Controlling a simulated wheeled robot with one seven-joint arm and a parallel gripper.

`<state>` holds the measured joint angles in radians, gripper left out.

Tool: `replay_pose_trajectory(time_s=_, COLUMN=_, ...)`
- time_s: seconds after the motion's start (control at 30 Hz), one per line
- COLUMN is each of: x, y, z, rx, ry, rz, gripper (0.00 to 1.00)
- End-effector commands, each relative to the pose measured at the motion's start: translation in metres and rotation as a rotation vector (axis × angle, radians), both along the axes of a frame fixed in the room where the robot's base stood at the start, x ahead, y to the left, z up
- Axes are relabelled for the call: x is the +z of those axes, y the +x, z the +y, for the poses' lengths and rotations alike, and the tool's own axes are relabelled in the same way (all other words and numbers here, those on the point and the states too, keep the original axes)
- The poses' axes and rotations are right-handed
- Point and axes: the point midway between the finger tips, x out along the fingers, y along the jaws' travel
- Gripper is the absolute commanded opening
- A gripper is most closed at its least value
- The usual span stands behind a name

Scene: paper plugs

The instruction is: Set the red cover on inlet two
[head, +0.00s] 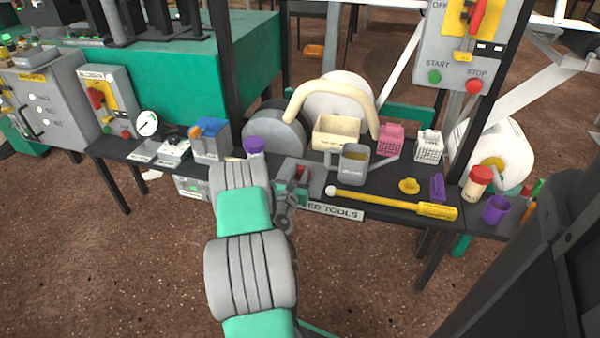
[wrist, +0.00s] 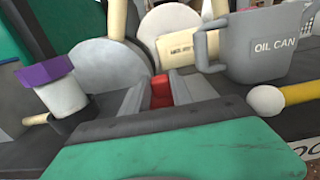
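A small red piece, which looks like the red cover (wrist: 161,92), shows between the two grey fingers of my gripper (wrist: 160,98) in the wrist view. The red fills the narrow gap, and the fingers look shut on it. In the head view the red piece (head: 303,171) shows at the end of my arm, over the bench's front middle. Its underside is hidden by the fingers. I cannot make out inlet two in either view.
A purple-capped jar (head: 255,147) stands left of my gripper. A grey oil can (head: 353,165) stands close on its right. A yellow-handled rod (head: 395,203) lies along the front edge. Pink (head: 390,140) and white (head: 429,146) baskets stand behind. The floor in front is clear.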

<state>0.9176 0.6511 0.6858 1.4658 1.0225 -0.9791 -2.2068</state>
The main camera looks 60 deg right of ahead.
Motion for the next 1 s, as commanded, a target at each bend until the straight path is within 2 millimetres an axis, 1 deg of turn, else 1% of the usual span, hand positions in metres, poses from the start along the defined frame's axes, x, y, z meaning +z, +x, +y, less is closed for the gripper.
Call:
replay_pose_trajectory(time_s=0.03, x=0.0, y=0.0, z=0.0, rx=0.0, ry=0.0, rz=0.0, gripper=0.31)
replay_pose_trajectory(time_s=0.23, x=0.0, y=0.0, z=0.0, rx=0.0, ry=0.0, rz=0.0, gripper=0.47)
replay_pose_trajectory(time_s=0.43, x=0.0, y=0.0, z=0.0, rx=0.0, ry=0.0, rz=-0.001, gripper=0.48)
replay_pose_trajectory(time_s=0.53, x=0.006, y=0.0, z=0.0, rx=0.0, ry=-0.001, rz=-0.001, gripper=0.48)
replay_pose_trajectory(time_s=0.57, x=0.004, y=0.0, z=0.002, rx=0.001, ry=0.001, rz=0.0, gripper=0.48)
replay_pose_trajectory(time_s=0.67, x=0.003, y=-0.001, z=0.019, rx=0.002, ry=0.004, rz=0.003, gripper=0.48)
replay_pose_trajectory(time_s=0.77, x=0.003, y=-0.005, z=0.044, rx=0.004, ry=0.005, rz=0.005, gripper=0.48)
replay_pose_trajectory(time_s=0.9, x=0.004, y=-0.011, z=0.084, rx=0.006, ry=0.004, rz=0.006, gripper=0.48)
replay_pose_trajectory(time_s=1.0, x=0.003, y=-0.014, z=0.102, rx=0.004, ry=0.0, rz=0.0, gripper=0.48)
